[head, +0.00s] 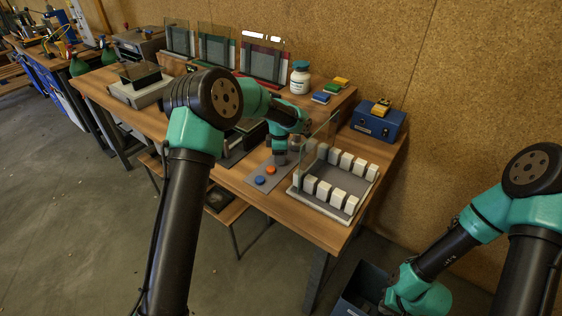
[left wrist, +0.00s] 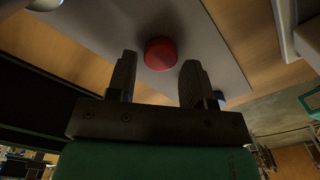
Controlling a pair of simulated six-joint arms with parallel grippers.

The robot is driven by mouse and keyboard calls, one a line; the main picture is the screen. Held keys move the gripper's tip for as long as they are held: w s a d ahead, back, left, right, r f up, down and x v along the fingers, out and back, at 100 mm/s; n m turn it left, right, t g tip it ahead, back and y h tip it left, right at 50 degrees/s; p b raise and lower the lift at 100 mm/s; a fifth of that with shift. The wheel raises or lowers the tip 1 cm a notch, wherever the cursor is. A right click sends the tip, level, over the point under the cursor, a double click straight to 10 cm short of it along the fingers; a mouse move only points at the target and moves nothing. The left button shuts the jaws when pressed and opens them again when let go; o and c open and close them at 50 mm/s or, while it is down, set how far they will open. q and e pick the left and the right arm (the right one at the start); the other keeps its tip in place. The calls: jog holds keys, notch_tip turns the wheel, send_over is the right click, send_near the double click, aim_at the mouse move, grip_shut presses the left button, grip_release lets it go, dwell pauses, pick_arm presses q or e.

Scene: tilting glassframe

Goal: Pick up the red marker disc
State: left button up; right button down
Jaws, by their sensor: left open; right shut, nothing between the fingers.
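The red marker disc (left wrist: 160,54) lies on a grey plate (left wrist: 190,25), which rests on the wooden table. In the left wrist view my left gripper (left wrist: 155,80) is open, with the disc seen in the gap between its fingertips and nothing held. In the head view my left gripper (head: 280,160) points down over the far end of the grey plate and hides the red disc. A blue disc (head: 260,180) and an orange disc (head: 271,170) lie nearer on that plate. My right gripper (head: 373,306) is dim at the bottom edge, low beside the table, shut and empty.
A tray with white slotted blocks (head: 352,206) and an upright glass pane (head: 322,140) stand just right of the plate. A blue box (head: 378,122) and a white bottle (head: 300,78) stand behind. A dark bin (head: 352,292) is below right.

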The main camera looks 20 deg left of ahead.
pick_arm(q)
jog(key=shift+f, duration=0.65)
jog(key=shift+c, duration=0.5)
jog(key=c, duration=0.6)
notch_tip(320, 180, up, 10)
jog(key=shift+a, duration=0.1)
